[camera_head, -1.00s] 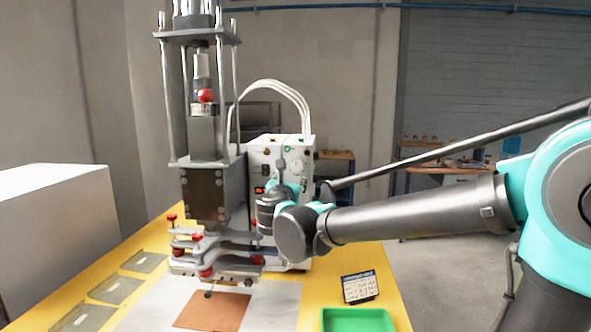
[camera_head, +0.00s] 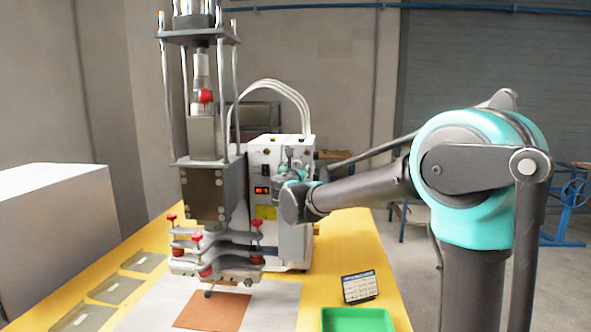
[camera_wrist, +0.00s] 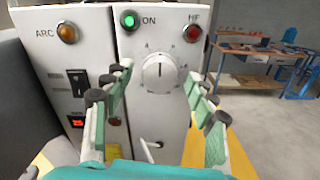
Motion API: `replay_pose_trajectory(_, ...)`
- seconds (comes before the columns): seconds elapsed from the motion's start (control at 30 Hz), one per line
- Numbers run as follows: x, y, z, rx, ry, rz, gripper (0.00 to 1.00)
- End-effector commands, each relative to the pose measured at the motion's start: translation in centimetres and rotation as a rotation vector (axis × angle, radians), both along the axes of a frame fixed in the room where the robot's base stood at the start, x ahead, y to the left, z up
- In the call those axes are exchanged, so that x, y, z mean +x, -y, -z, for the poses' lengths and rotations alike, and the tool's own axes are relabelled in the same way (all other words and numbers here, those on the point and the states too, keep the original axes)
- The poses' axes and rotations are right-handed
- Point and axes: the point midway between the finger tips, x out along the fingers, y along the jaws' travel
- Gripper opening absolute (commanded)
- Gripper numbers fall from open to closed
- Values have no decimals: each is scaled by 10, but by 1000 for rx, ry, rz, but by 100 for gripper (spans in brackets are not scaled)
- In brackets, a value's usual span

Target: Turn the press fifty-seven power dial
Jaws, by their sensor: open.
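The power dial (camera_wrist: 159,73) is a round white knob with a pointer line and a marked scale, on the white press control box (camera_wrist: 45,60). In the wrist view the pointer stands roughly upright. My gripper (camera_wrist: 160,84) is open, with one finger on each side of the dial and gaps between. I see no contact with the knob. In the head view my gripper (camera_head: 291,160) is in front of the control box (camera_head: 265,150), and the dial is hidden behind it.
A green ON lamp (camera_wrist: 130,20), amber ARC lamp (camera_wrist: 67,32) and red HF lamp (camera_wrist: 192,33) sit above. A black switch (camera_wrist: 76,83) is left of the dial. The press column (camera_head: 205,190) stands left of the box. A green tray (camera_head: 357,320) is at the front.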

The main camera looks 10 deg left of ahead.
Motion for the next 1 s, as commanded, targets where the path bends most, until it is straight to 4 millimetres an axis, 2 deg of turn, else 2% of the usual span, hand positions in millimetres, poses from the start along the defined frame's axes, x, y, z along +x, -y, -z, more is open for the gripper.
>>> replay_pose_trajectory(0.2,0,0,0,0,0,0,56)
replay_pose_trajectory(0.6,0,0,0,0,0,0,8)
replay_pose_trajectory(1.0,0,0,0,88,0,0,8)
